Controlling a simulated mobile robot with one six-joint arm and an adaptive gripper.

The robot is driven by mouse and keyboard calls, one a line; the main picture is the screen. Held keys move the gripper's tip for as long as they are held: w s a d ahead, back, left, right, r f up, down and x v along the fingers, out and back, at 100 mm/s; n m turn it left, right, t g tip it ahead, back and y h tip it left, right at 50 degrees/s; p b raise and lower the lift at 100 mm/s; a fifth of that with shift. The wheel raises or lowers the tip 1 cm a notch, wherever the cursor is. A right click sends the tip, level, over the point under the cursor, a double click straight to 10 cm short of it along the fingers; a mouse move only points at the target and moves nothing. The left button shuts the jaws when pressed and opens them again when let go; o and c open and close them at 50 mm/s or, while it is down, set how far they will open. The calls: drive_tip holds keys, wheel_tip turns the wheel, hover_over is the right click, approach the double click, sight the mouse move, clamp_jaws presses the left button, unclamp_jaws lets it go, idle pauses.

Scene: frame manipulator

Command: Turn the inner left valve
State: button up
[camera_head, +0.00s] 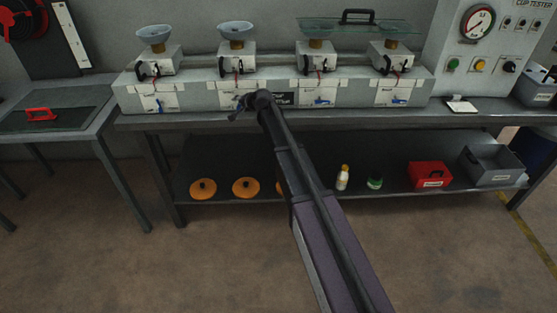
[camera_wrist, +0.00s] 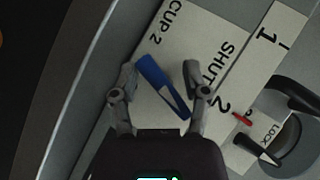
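The inner left valve has a blue handle (camera_wrist: 163,85) on a white plate marked CUP 2 and SHUT (camera_wrist: 205,35). The handle lies slantwise in the wrist view. My gripper (camera_wrist: 159,76) is open, with one finger on each side of the handle and a visible gap to it. I cannot tell how far above the plate the fingertips are. In the head view my gripper (camera_head: 244,102) is in front of the second station from the left (camera_head: 237,64) and mostly hides its valve. Blue handles also show on the third (camera_head: 324,100) and fourth (camera_head: 398,100) plates.
A black lever (camera_wrist: 257,149) and a round lock part (camera_wrist: 290,140) lie right of the handle in the wrist view. The bench (camera_head: 420,117) carries the station row and a gauge panel (camera_head: 480,45). A lower shelf (camera_head: 330,188) holds orange discs, bottles and boxes.

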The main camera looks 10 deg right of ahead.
drive_tip(key=shift+f+m+t+y+b, duration=0.1)
drive_tip(key=shift+m+t+y+b, duration=1)
drive_tip(key=shift+m+y+b, duration=1.55)
drive_tip(key=s+d+r+n, duration=0.2)
drive_tip(key=s+d, duration=0.7)
drive_tip(key=s, duration=0.2)
drive_tip(key=s+d+f+n+g+h+p, duration=0.1)
drive_tip(key=s+n+g+p, duration=0.3)
drive_tip(key=s, duration=0.5)
drive_tip(key=s+d+f+n+g+h+p, duration=0.1)
drive_tip(key=s+n+g+h+p, duration=0.3)
drive_tip(key=s, duration=0.6)
drive_tip(key=shift+s+d+f+n+h+p, duration=0.35)
drive_tip(key=shift+f+p, duration=0.3)
drive_tip(key=shift+p, duration=0.4)
drive_tip(key=shift+w, duration=0.1)
drive_tip(key=shift+c, duration=0.3)
